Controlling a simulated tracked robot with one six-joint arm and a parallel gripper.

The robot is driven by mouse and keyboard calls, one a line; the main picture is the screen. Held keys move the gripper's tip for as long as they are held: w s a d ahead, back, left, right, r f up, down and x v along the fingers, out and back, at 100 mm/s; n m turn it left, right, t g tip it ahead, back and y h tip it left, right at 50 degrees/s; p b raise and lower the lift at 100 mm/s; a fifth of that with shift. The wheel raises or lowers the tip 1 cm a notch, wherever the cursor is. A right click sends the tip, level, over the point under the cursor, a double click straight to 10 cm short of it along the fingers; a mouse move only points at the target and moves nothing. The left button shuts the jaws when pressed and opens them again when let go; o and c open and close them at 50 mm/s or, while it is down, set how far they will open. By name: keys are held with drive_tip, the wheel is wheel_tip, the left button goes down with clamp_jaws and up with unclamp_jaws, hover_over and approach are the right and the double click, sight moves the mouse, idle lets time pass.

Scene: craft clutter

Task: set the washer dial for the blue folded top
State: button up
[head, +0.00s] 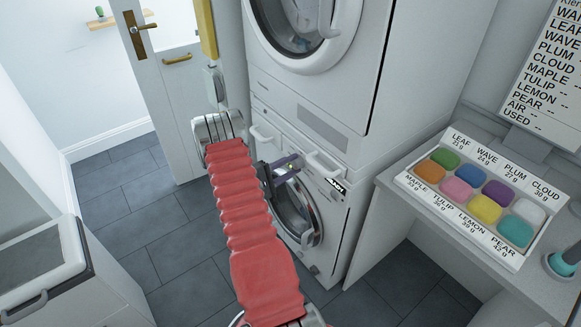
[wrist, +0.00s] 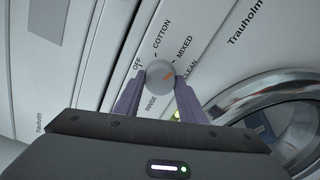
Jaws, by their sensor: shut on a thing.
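The washer (head: 333,207) is the lower white machine of a stack. Its round grey dial (wrist: 160,74) shows in the wrist view, with OFF, COTTON, MIXED, CLEAN and RINSE printed around it. My gripper (wrist: 160,82) is shut on the dial, with one purple finger on each side. In the head view my gripper (head: 292,166) is at the washer's front panel, and the dial is hard to make out. I see no blue folded top.
A labelled tray (head: 404,181) of several coloured blocks lies on the counter at right, below a list board (head: 549,75). An upper machine (head: 340,65) sits above the washer. A door (head: 170,90) stands at left. The tiled floor (head: 145,215) is clear.

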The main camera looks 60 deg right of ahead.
drive_tip(key=shift+w, duration=0.15)
drive_tip(key=o, duration=1)
drive_tip(key=shift+o, duration=0.2)
drive_tip(key=v, duration=1.3)
drive_tip(key=shift+a, duration=0.35)
drive_tip(key=shift+w+f, duration=0.1)
